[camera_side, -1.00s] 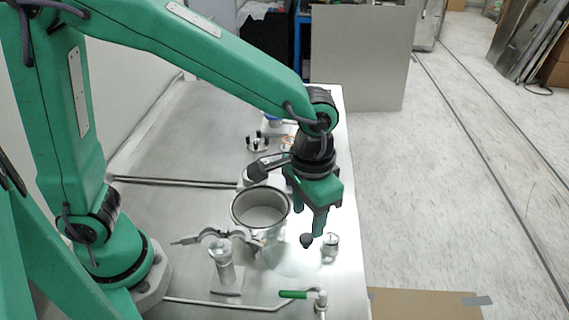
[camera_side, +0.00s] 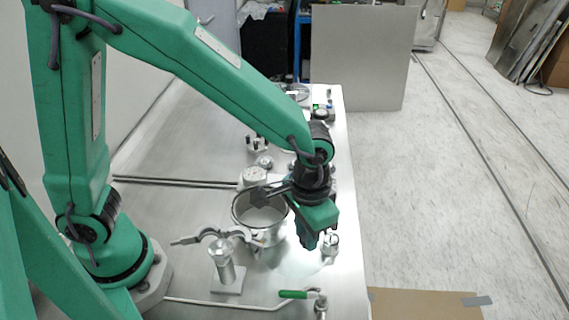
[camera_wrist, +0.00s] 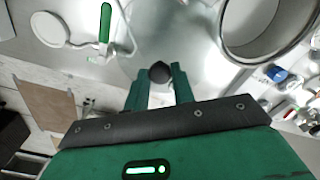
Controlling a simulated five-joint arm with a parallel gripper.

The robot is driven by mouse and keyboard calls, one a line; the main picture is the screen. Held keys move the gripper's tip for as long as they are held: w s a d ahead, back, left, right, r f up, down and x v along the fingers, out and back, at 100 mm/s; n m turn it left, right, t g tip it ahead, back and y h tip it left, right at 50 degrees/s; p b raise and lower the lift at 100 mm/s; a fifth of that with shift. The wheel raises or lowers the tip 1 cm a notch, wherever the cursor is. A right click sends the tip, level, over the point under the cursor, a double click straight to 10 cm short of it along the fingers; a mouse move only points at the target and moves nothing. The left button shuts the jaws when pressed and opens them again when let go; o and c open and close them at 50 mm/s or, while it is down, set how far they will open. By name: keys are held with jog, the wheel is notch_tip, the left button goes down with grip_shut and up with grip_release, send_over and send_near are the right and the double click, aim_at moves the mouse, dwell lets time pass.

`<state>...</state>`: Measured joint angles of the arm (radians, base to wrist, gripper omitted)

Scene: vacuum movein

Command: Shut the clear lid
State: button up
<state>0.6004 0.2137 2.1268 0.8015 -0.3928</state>
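The clear lid (camera_side: 293,264) is a faint see-through disc lying on the metal table beside the open metal chamber (camera_side: 243,212). Its round black knob (camera_wrist: 160,72) shows in the wrist view, where the clear disc (camera_wrist: 197,62) is hard to make out around it. My gripper (camera_side: 307,244) is low over the lid, right of the chamber. In the wrist view my gripper (camera_wrist: 159,82) has its fingers apart, one on each side of the knob. I cannot tell whether they touch it. The chamber's open rim (camera_wrist: 229,48) is at upper right there. My gripper hides the knob in the side view.
A small metal fitting (camera_side: 331,245) stands close right of my gripper. A green-handled valve (camera_side: 293,294) is in front. Several small parts stand behind the chamber.

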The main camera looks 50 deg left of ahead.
grip_shut()
jog(key=shift+w, duration=0.1)
